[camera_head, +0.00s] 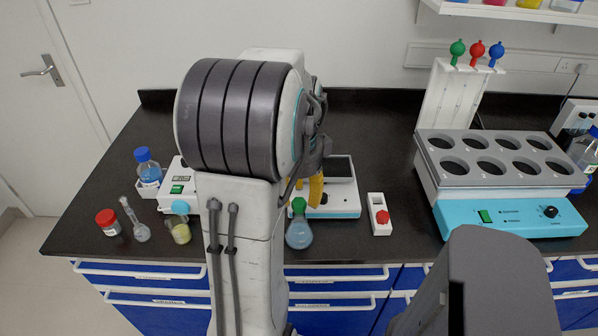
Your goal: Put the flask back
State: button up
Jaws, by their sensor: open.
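A conical flask (299,236) with pale blue liquid and a green stopper stands upright near the front edge of the dark bench, right of my arm. My gripper (315,188) shows only in part, as yellow fingers just behind and above the green stopper. It is open, and my arm hides the rest of it. I cannot tell whether a finger touches the flask. A grey block (486,158) with several empty round holes sits on a light blue base at the right.
Left of my arm stand a blue-capped bottle (149,171), a red-capped jar (110,225), a clear flask (141,233) and a flask of yellow liquid (180,232). A white device (345,205) and a red-knobbed box (380,218) stand at the middle.

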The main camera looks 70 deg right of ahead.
notch_tip(320, 180, up, 6)
jog(key=shift+r+p, duration=0.2)
jog(key=shift+p, duration=0.15)
jog(key=shift+w+a+r, duration=0.1)
jog(key=shift+w, duration=0.1)
jog(key=w+a+n+t+h, duration=0.1)
jog(key=w+a+n, duration=1.3)
jog(key=a+n, duration=0.2)
jog(key=a+f+n+t, duration=0.1)
jog(key=a+n, duration=0.7)
jog(key=s+a+f+n+t+y, duration=0.1)
jog(key=a+n, duration=0.7)
jog(key=shift+s+a+t, duration=0.15)
jog(key=shift+s+t, duration=0.1)
jog(key=shift+t, duration=0.05)
jog(key=shift+f, duration=0.1)
